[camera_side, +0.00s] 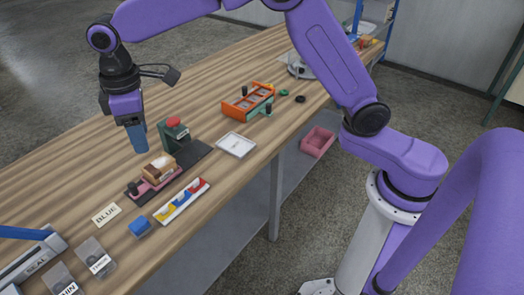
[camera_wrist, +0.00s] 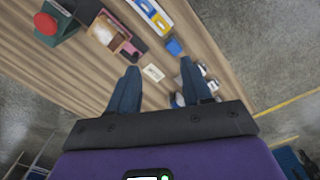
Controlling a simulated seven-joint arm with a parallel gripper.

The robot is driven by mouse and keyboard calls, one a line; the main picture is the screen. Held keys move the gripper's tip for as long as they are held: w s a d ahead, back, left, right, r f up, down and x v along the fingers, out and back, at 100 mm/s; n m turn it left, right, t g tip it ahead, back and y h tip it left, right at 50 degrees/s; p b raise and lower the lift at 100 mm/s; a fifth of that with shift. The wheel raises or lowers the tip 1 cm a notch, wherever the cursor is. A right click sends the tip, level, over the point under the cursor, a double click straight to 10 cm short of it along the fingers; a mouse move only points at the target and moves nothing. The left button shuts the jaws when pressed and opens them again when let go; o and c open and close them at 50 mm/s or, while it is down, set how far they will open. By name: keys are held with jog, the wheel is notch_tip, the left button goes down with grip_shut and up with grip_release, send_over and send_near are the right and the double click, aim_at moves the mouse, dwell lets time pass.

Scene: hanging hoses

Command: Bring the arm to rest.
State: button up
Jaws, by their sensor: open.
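My gripper (camera_side: 138,142) points down above the wooden table, left of a green box with a red button (camera_side: 173,131). Its two blue fingers show apart in the wrist view (camera_wrist: 159,68), with nothing between them but the table and a white card (camera_wrist: 153,73) below. It is empty and appears clear of the tabletop. My arm is raised and reaches over the table from the right.
Near the gripper are a pink holder with a brown block (camera_side: 160,167), a white tray of coloured pieces (camera_side: 182,202), and a blue block (camera_side: 139,227). A white dish (camera_side: 236,145) and orange frame (camera_side: 248,101) stand farther right. Bare wood lies left of the gripper.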

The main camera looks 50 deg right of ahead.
jog(key=s+d+f, duration=0.1)
jog(key=s+d, duration=1)
jog(key=s, duration=0.4)
jog(key=s+d+f+n, duration=0.1)
jog(key=s+d, duration=1.1)
jog(key=s, duration=0.4)
jog(key=shift+d, duration=0.15)
